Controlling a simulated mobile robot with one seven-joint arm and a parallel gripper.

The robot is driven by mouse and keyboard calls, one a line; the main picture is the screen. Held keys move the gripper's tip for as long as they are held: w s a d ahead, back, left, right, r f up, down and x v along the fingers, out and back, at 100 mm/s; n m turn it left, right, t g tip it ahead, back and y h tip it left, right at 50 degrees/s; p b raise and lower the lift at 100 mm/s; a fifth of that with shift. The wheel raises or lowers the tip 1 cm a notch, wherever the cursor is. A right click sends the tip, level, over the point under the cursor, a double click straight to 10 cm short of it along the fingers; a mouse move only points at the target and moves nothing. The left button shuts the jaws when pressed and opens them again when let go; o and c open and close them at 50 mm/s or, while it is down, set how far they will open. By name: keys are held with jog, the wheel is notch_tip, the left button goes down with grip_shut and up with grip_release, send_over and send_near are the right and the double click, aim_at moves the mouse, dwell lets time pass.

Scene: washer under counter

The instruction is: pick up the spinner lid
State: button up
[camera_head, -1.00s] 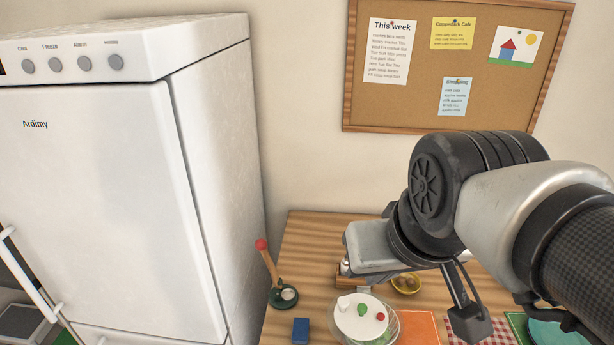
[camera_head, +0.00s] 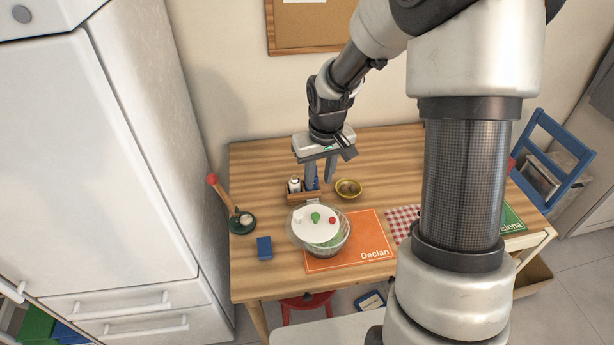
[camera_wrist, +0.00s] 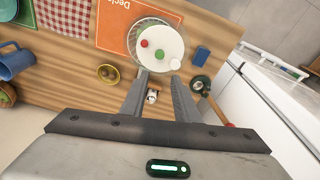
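The spinner lid (camera_head: 316,224) is a white disc with a green knob in its middle, a red button and a white knob. It sits on a clear bowl (camera_head: 335,247) at the front of the wooden table. My gripper (camera_head: 320,184) is above the back of the table, behind the lid, pointing down. In the wrist view the lid (camera_wrist: 160,48) lies beyond the fingertips of my gripper (camera_wrist: 158,82). The two fingers are apart with nothing held between them.
A small wooden caddy (camera_head: 304,196) with shakers stands below my gripper. A yellow bowl (camera_head: 348,188) is to its right. A blue block (camera_head: 264,247) and a green-based stand with a red-tipped handle (camera_head: 242,222) are left of the bowl. An orange placemat (camera_head: 350,255) lies under the bowl's right side.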

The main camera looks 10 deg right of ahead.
jog(key=b, duration=0.2)
send_over(316, 215)
jog(key=f, duration=1.2)
jog(key=shift+s+a+f, duration=0.2)
jog(key=shift+s, duration=0.1)
jog(key=shift+w+d+f+b, duration=0.15)
jog(key=shift+f+b, duration=0.6)
jog(key=shift+f, duration=0.8)
jog(key=shift+w+f+b, duration=0.1)
jog(key=shift+f+b, duration=0.6)
jog(key=shift+f, duration=0.8)
jog(key=shift+r, duration=0.1)
